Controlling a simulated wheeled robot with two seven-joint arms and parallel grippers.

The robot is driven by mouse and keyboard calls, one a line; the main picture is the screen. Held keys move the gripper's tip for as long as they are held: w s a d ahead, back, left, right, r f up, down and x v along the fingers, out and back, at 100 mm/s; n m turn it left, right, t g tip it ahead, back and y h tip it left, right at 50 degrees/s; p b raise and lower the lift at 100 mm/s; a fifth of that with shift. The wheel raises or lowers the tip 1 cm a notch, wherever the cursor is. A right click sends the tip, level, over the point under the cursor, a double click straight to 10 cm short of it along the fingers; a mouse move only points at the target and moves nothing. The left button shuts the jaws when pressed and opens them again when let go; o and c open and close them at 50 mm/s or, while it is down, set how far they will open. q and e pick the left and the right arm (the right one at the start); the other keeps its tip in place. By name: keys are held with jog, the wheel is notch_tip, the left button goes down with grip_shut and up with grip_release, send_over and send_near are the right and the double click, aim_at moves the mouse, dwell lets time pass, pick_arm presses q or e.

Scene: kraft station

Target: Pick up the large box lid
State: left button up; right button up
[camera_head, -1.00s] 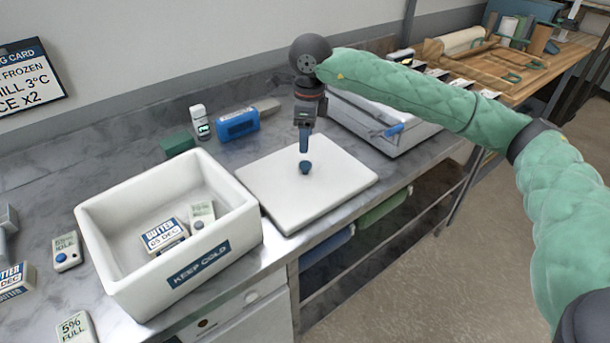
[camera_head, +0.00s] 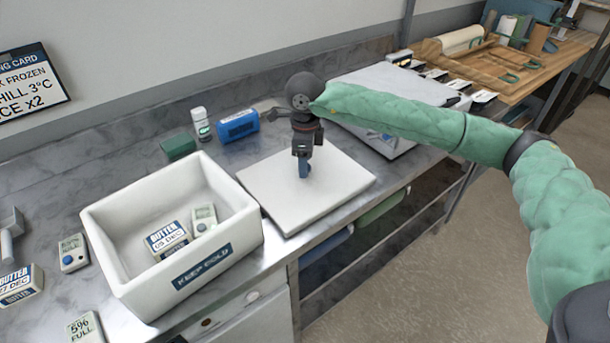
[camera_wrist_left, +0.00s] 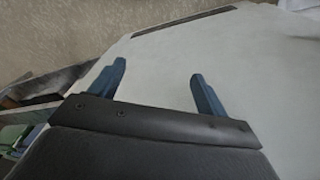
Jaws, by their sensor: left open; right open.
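The large lid (camera_head: 274,201) is a flat white slab lying on the counter, right of the open white box (camera_head: 130,286) marked KEEP COLD. My right gripper (camera_head: 303,174) points down at the middle of the lid and is open. Its fingers are at the lid's small dark blue knob, which they now hide; I cannot tell whether they touch it. My left gripper is out of the head view. In the left wrist view, my left gripper (camera_wrist_left: 158,76) is open and empty, with a plain pale surface beyond its blue fingers.
In the box lie a butter pack (camera_head: 166,240) and a small grey device (camera_head: 204,218). Behind stand a green block (camera_head: 178,146), a white bottle (camera_head: 201,124) and a blue item (camera_head: 237,125). A pale flat-topped unit (camera_head: 385,92) sits close beyond the lid.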

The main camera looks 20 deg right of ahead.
jog(key=shift+f, duration=0.75)
pick_arm(q)
notch_tip(320, 180, down, 2)
jog(key=shift+f, duration=0.15)
pick_arm(e)
jog(key=shift+c, duration=0.4)
jog(key=c, duration=1.1)
grip_shut()
jog(key=shift+r, duration=0.15)
